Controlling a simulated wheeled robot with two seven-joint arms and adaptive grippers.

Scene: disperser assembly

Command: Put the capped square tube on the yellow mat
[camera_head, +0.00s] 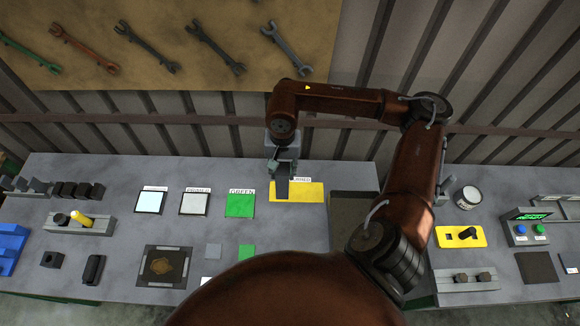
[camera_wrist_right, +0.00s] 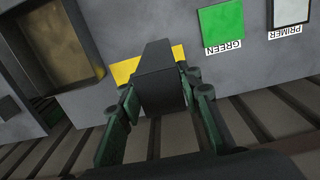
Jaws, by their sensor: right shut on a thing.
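My right gripper (camera_head: 284,166) is shut on a dark grey square tube (camera_head: 282,187), which hangs below the fingers over the yellow mat (camera_head: 311,191). In the right wrist view, the right gripper's (camera_wrist_right: 160,105) two green fingers press on the sides of the tube (camera_wrist_right: 160,75), and the yellow mat (camera_wrist_right: 124,71) shows behind it. The tube covers part of the mat. I cannot tell whether its lower end touches the mat. A cap cannot be made out. My left gripper is not in view.
Left of the yellow mat lie a green mat (camera_head: 240,205) and a pale mat (camera_head: 195,204). A dark tray (camera_head: 353,212) is just to the right. A white can (camera_head: 467,197) stands farther right.

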